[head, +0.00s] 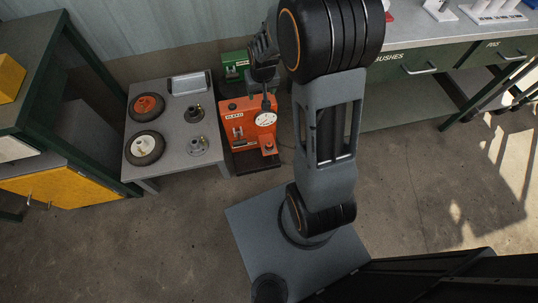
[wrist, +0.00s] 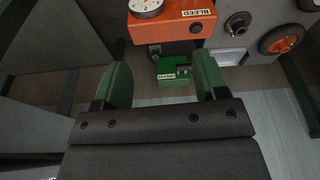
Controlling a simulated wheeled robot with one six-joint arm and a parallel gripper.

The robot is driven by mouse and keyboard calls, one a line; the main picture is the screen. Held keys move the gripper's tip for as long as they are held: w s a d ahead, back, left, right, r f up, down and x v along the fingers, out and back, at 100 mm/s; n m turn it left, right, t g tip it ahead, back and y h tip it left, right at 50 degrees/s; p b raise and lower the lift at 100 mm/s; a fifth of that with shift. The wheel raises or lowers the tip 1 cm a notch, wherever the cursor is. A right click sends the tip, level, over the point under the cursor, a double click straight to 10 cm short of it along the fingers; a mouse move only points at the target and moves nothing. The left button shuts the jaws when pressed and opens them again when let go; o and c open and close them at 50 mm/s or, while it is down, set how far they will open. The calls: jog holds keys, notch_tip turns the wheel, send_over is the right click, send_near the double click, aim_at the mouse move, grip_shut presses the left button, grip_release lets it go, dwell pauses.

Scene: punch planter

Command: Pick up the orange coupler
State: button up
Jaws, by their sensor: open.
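A round piece with an orange centre and a thick black rim (head: 146,106) lies on the small grey table at its far left; I take it for the orange coupler. It also shows at the right of the wrist view (wrist: 283,40). My gripper (wrist: 161,78) is open and empty, with its two green fingers apart. In the head view my gripper (head: 263,55) is above the back of the orange machine, to the right of the table. It is well apart from the orange-centred piece.
The grey table (head: 170,124) also bears a white-centred wheel (head: 144,148), a dark flanged part (head: 194,113), a grey flanged part (head: 198,146) and a silver tray (head: 189,83). The orange machine (head: 250,122) with a dial stands beside it. A green box (head: 234,64) is behind.

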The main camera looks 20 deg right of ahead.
jog(key=s+d+b+x, duration=0.15)
jog(key=b+x, duration=0.35)
jog(key=x, duration=1.2)
jog(key=m+g+b, duration=0.1)
jog(key=b, duration=0.7)
send_over(269, 144)
jog(key=f, duration=2.4)
jog(key=shift+s+a+f, duration=0.1)
jog(key=shift+s+f, duration=0.1)
jog(key=shift+s, duration=0.05)
jog(key=shift+w+f+b, duration=0.15)
jog(key=shift+f+b, duration=0.65)
jog(key=shift+f, duration=0.85)
jog(key=shift+w+f+b, duration=0.1)
jog(key=shift+f+b, duration=0.7)
jog(key=shift+f, duration=0.85)
jog(key=shift+r, duration=0.1)
jog(key=c, duration=0.9)
